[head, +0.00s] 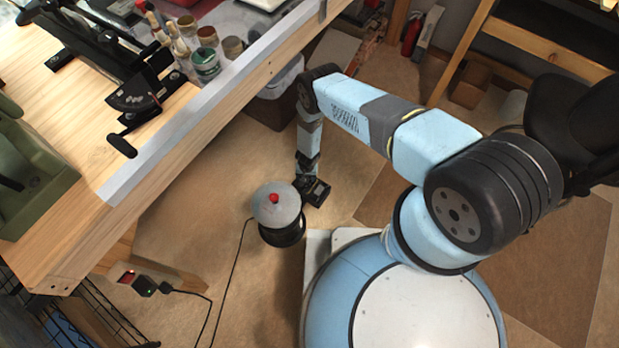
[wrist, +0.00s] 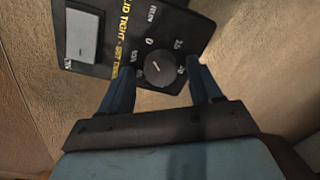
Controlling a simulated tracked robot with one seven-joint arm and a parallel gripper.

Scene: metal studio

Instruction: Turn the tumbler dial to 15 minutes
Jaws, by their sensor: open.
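The tumbler (head: 283,232) stands on the floor, with a grey lid, a red knob on top and a dark body. In the wrist view its black control panel (wrist: 115,45) fills the top. The round black dial (wrist: 160,68) sits at the panel's lower edge, with a short pale pointer line and small pale markings around it, including a 0. The markings are too small to read surely. My gripper (wrist: 159,72) is open, one finger on each side of the dial; I cannot tell if either touches it. In the head view my gripper (head: 315,190) is just right of the tumbler.
A grey rectangular switch (wrist: 83,35) and yellow lettering are on the panel. A wooden workbench (head: 60,225) stands at the left, with jars (head: 206,62) on it. A dark cord runs along the floor to a power socket (head: 140,282). Floor below the tumbler is mostly clear.

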